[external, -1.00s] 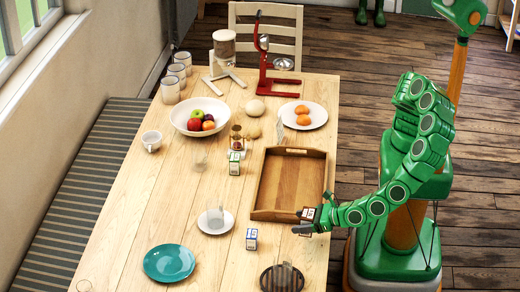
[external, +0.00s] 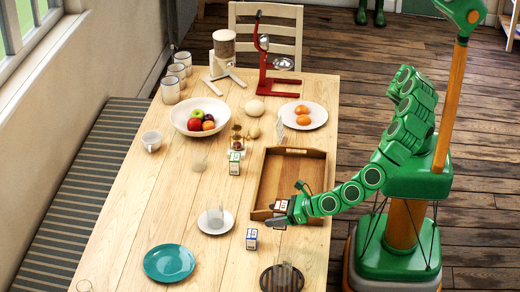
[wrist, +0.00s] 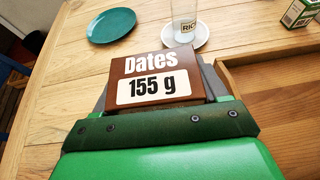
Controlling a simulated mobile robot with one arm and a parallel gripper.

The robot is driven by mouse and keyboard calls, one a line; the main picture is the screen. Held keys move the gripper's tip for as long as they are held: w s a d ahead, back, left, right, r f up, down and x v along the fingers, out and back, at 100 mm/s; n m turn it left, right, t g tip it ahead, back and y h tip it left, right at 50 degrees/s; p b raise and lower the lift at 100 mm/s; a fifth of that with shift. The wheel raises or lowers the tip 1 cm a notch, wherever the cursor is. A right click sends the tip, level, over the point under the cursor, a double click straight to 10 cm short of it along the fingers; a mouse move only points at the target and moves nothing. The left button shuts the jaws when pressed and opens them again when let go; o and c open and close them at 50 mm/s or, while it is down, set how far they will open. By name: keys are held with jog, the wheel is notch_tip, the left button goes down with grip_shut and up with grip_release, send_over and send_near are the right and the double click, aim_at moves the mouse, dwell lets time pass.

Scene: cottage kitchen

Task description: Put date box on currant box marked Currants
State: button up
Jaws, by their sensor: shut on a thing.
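My gripper (external: 279,214) is shut on the brown date box (wrist: 150,77), which reads "Dates 155 g" in the wrist view. In the external view the date box (external: 281,205) is small and held above the near left corner of the wooden tray. Two small cartons stand on the table: a green and white one (external: 234,168) left of the tray and a blue and white one (external: 251,240) in front of my gripper. The green and white carton also shows at the upper right of the wrist view (wrist: 300,13). I cannot read "Currants" on either carton.
The wooden tray (external: 316,185) is empty. A white saucer (external: 229,226) holds a clear glass (external: 215,216). A teal plate (external: 168,263) is at the near left, and a dark round coaster (external: 267,280) at the near edge. The fruit bowl (external: 179,125) stands farther back.

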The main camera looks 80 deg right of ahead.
jog(key=w+r, duration=0.3)
jog(key=w, duration=0.6)
jog(key=shift+y, duration=0.3)
jog(key=shift+w+a+f, duration=0.1)
jog(key=shift+a+f, duration=0.05)
jog(key=shift+f, duration=1.15)
jog(key=shift+w+a+f, duration=0.1)
jog(key=shift+a+f, duration=0.05)
jog(key=shift+f, duration=1.15)
jog(key=shift+a+f, duration=0.15)
jog(key=shift+f, duration=1.15)
jog(key=shift+f, duration=0.15)
jog(key=o, duration=1.2)
jog(key=shift+c, duration=0.2)
jog(key=shift+r, duration=0.2)
jog(key=v, duration=1.2)
jog(key=shift+s+f, duration=0.1)
jog(key=shift+f, duration=0.1)
